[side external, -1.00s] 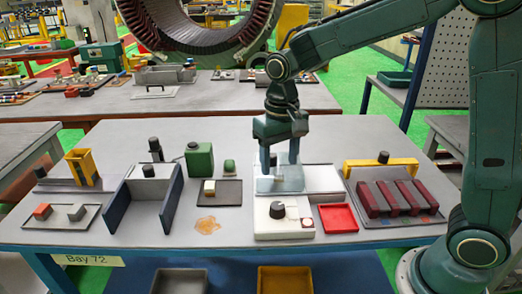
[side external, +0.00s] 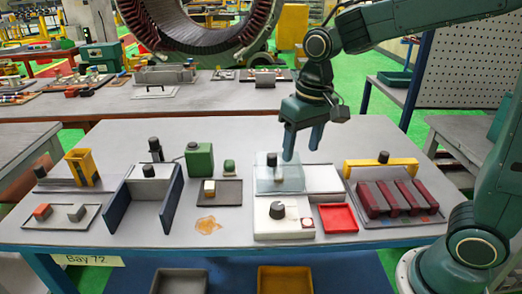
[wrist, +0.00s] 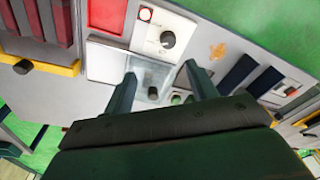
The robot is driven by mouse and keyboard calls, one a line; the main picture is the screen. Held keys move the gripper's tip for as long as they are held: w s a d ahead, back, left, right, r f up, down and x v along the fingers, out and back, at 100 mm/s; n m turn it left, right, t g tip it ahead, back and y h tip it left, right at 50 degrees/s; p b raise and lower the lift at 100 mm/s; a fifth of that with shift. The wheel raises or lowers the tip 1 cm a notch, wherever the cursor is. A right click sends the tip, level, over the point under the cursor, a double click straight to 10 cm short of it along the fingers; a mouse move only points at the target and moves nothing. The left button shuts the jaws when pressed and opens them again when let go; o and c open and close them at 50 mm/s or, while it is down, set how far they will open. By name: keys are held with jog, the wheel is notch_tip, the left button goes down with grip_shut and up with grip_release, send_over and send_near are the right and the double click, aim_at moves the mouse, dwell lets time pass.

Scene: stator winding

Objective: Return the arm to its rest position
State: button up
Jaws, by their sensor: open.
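My gripper (side external: 301,142) is open and empty in the side external view, raised above the table over the clear-covered unit. Its two fingers point down and stand apart. The clear cover (side external: 280,178) with a black knob sits on the white device below and left of the fingers. In the wrist view my gripper's fingers (wrist: 160,82) are spread, with the clear cover (wrist: 153,80) and its knob visible between them, farther off.
A white box with a black dial (side external: 278,218), a red tray (side external: 338,218) and a rack of dark red bars (side external: 398,199) stand near. A yellow bar (side external: 381,166) rises behind the rack. Left are a green canister (side external: 199,160) and blue-walled fixture (side external: 149,190). An orange spill (side external: 207,226) lies in front.

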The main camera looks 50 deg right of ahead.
jog(key=s+d+r+n+t, duration=0.1)
jog(key=s+t, duration=0.1)
jog(key=s, duration=0.6)
jog(key=s+d+r+n+t, duration=0.1)
jog(key=s+d+r+t, duration=0.1)
jog(key=s, duration=0.6)
jog(key=shift+d+r, duration=0.2)
jog(key=shift+r, duration=0.05)
